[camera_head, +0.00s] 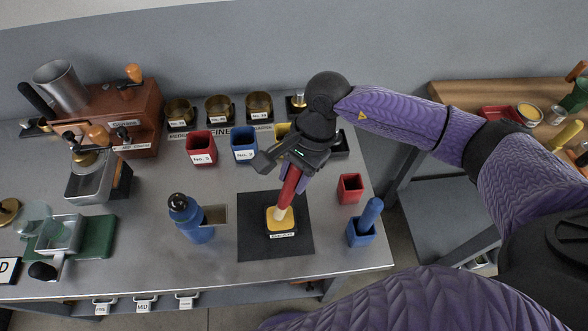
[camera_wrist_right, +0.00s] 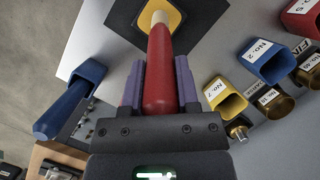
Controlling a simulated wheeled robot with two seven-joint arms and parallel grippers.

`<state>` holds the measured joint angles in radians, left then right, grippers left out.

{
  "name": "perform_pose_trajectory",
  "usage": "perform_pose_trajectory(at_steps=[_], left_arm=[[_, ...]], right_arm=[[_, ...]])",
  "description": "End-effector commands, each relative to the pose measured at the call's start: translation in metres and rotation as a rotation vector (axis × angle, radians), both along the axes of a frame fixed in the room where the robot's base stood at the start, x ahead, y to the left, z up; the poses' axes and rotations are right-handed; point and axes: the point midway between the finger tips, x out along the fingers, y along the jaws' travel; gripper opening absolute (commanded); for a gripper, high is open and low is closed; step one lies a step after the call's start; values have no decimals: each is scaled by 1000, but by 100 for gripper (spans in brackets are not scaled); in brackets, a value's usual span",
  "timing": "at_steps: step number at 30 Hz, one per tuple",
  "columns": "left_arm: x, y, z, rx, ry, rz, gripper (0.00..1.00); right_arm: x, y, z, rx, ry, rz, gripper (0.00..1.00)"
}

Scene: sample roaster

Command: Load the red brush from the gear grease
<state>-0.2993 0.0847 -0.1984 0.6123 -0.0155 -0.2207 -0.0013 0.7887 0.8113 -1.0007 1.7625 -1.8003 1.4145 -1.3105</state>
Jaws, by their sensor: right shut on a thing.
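The red brush (camera_head: 289,187) is held in my right gripper (camera_head: 292,176), which is shut on its handle. The brush points down, and its pale tip is at the yellow pad of the gear grease dish (camera_head: 281,232) on the black mat (camera_head: 255,250). In the right wrist view the red handle (camera_wrist_right: 160,75) lies between the purple fingers (camera_wrist_right: 160,85), with the tip over the yellow grease (camera_wrist_right: 146,12). Whether the tip touches the grease or is just above it is hard to tell. My left gripper is not in view.
An empty red holder (camera_head: 350,188) and a blue holder with a blue brush (camera_head: 361,232) stand right of the mat. A blue bottle (camera_head: 190,219) stands left of it. Red No. 5 (camera_head: 201,147) and blue No. 2 (camera_head: 244,144) cups are behind. The roaster (camera_head: 120,105) is back left.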

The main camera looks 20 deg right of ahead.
Motion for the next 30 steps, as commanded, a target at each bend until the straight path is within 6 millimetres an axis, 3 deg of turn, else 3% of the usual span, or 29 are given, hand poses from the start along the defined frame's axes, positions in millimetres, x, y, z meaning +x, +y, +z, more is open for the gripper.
perform_pose_trajectory(at_steps=[9, 30], left_arm=[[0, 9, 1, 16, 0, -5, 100], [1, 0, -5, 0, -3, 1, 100]], right_arm=[[0, 0, 1, 0, 0, 1, 0], [0, 0, -5, 0, 0, 0, 0]])
